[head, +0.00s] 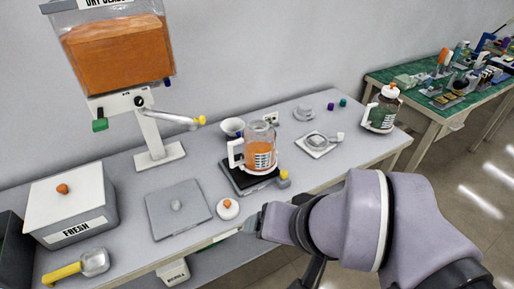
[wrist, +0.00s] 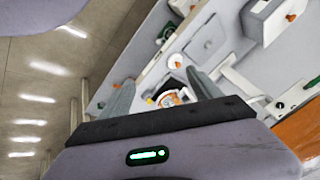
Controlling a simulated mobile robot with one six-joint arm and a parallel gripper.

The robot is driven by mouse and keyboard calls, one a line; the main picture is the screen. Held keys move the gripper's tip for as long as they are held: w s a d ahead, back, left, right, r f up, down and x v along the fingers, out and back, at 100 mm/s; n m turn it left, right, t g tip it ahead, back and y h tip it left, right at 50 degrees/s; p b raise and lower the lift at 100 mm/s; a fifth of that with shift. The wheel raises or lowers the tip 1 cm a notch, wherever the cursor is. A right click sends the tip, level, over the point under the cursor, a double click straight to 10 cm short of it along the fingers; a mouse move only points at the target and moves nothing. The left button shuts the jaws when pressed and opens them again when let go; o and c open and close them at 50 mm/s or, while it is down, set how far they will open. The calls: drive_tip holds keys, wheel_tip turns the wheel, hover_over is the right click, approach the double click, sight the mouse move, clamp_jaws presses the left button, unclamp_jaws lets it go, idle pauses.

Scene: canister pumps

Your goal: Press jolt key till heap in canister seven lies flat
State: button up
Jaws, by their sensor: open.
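A clear hanging canister (head: 118,52) with orange powder is at the upper left of the head view, its top label cut off. Below it are a green key (head: 100,125) and a lever with a yellow knob (head: 200,120). A handled jar (head: 260,146) with orange contents stands on a black base with a yellow knob (head: 284,180). The jar also shows between my fingers in the wrist view (wrist: 170,97). I cannot read a seven or tell which knob is the jolt key. Whether either powder surface is flat is unclear. My gripper (head: 254,221) is open and empty near the bench's front edge.
A white-lidded FRESH box (head: 66,207), yellow scoop (head: 78,267), grey plate (head: 176,209) and white lid with orange knob (head: 228,208) lie to the left. A green jar (head: 381,110) stands at the bench's right end. A cluttered green-topped table (head: 440,93) is beyond.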

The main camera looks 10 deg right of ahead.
clamp_jaws()
idle(1.6)
